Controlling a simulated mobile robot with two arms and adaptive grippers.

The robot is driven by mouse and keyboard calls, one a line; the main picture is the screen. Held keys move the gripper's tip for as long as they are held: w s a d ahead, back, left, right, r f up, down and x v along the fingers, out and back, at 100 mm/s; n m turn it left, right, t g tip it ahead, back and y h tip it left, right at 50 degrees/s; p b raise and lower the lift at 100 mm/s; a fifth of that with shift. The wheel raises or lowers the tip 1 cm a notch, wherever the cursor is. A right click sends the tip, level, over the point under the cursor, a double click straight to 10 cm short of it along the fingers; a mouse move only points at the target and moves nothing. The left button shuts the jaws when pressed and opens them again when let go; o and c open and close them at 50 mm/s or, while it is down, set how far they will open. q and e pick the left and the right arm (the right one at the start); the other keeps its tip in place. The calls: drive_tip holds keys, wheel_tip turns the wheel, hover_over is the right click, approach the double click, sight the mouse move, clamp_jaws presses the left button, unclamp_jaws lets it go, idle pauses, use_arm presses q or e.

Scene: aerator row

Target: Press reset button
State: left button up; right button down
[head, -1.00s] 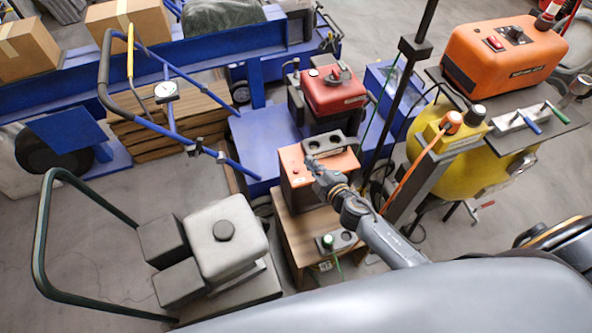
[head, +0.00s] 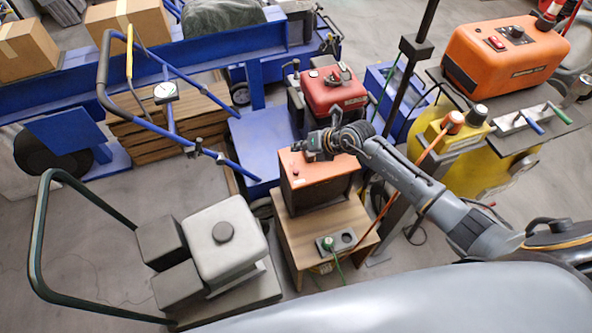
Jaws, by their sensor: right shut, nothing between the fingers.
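My right gripper (head: 297,147) is shut and empty. It is over the back edge of an orange-topped box (head: 318,170) with a dark front, and I cannot tell whether it touches the box. A small dark knob or button (head: 296,171) is on the box's top, just in front of the gripper. No label reading reset is legible, so I cannot tell which control is the reset button. My right arm hides the back right of the box top. My left gripper is not in view.
The box stands on a wooden stand (head: 297,238) with a socket plate and green plug (head: 327,244). A red machine (head: 335,92) is behind. A yellow tank, an orange unit (head: 505,55) and a dark post are right. A grey engine cart (head: 225,240) is left.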

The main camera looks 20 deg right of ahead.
drive_tip(key=b, duration=0.7)
hover_over(298, 172)
wheel_tip(298, 172, down, 7)
drive_tip(key=shift+f, duration=0.2)
drive_tip(key=shift+f+b, duration=0.55)
drive_tip(key=shift+f, duration=0.2)
idle(0.4)
drive_tip(key=shift+f, duration=0.4)
drive_tip(key=shift+f+b, duration=0.4)
drive_tip(key=shift+f, duration=0.1)
idle(0.5)
drive_tip(key=shift+r, duration=0.1)
drive_tip(key=shift+s+r+p, duration=0.1)
drive_tip(key=shift+r+p, duration=0.75)
drive_tip(key=shift+p, duration=0.15)
